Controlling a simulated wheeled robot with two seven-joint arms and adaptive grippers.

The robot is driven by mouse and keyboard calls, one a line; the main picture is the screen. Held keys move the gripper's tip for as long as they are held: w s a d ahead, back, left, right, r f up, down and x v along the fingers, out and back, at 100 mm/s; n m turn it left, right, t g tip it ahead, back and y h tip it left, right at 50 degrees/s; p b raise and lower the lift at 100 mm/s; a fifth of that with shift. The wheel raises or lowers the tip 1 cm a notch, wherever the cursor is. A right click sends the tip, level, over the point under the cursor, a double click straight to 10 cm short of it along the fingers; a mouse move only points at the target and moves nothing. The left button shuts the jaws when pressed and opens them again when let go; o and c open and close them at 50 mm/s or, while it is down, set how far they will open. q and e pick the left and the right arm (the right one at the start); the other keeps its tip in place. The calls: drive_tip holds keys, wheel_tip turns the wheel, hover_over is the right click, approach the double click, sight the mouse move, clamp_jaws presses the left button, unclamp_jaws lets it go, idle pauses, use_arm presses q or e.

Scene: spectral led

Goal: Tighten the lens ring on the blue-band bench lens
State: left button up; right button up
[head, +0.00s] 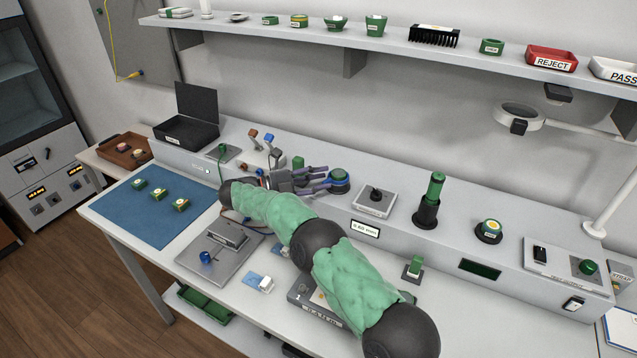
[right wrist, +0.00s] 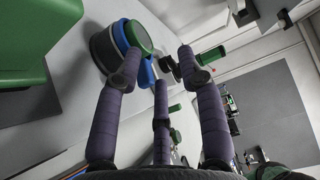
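The blue-band bench lens (head: 339,181) sits on the raised ledge at the back of the bench, a dark round body with a blue band. In the right wrist view the lens (right wrist: 122,46) shows a green top, a blue band and a dark base. My right gripper (head: 322,181) is just left of it, its purple fingers pointing toward it. In the right wrist view its fingers (right wrist: 157,65) are spread, with nothing between them. The left fingertip overlaps the lens edge; I cannot tell whether it touches. My left gripper is not in view.
A grey box with a black knob (head: 375,201) stands right of the lens, then a green cylinder in a black holder (head: 428,212). A green block (head: 298,162) is close behind my gripper. My right arm crosses above the bench. A blue mat (head: 150,222) lies left.

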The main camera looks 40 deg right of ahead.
wheel_tip(320, 180, up, 8)
drive_tip(key=shift+r, duration=0.2)
idle(0.9)
